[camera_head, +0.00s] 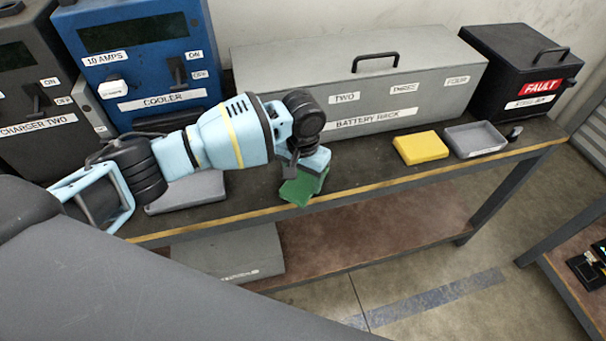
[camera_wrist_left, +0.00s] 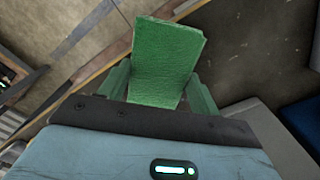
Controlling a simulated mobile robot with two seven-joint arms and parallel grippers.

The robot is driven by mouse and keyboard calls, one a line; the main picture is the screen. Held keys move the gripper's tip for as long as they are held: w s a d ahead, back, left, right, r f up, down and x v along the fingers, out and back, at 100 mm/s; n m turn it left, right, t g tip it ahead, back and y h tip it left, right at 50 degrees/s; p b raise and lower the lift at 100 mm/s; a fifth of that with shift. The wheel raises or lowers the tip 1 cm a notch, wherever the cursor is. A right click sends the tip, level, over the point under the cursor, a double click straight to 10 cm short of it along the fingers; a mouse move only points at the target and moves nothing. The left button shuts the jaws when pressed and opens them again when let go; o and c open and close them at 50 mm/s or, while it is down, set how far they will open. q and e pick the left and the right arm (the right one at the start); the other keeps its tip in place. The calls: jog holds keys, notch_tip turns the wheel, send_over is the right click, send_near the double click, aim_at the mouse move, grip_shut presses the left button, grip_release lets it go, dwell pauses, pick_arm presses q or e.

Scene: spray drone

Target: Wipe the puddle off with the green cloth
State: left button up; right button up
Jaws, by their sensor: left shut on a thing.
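The green cloth (camera_head: 296,191) is a small, thick green piece at the front edge of the bench, below the front of the battery rack. My left gripper (camera_head: 306,172) is shut on it from above. In the left wrist view the green cloth (camera_wrist_left: 166,60) sticks out beyond the gripper (camera_wrist_left: 160,95), over the bench edge region. I cannot tell whether the cloth touches the bench top. I cannot make out a puddle in either view; part of the bench is hidden behind my left arm. My right gripper is in neither view.
The battery rack (camera_head: 350,92), blue cooler box (camera_head: 140,50) and black fault box (camera_head: 520,75) line the back of the bench (camera_head: 375,185). A yellow block (camera_head: 421,147) and a grey tray (camera_head: 475,138) stand on the right. Another grey tray (camera_head: 188,193) lies under my arm.

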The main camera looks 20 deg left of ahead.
pick_arm(q)
jog(key=shift+f, duration=0.4)
jog(key=shift+w+a+r+b, duration=0.1)
jog(key=shift+w+a+b, duration=0.05)
jog(key=shift+w+a, duration=0.55)
jog(key=shift+w+a+r+b, duration=0.15)
jog(key=shift+w+a, duration=0.2)
jog(key=shift+w, duration=0.55)
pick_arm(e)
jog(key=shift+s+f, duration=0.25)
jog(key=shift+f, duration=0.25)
pick_arm(q)
jog(key=shift+f, duration=0.1)
jog(key=shift+w, duration=0.1)
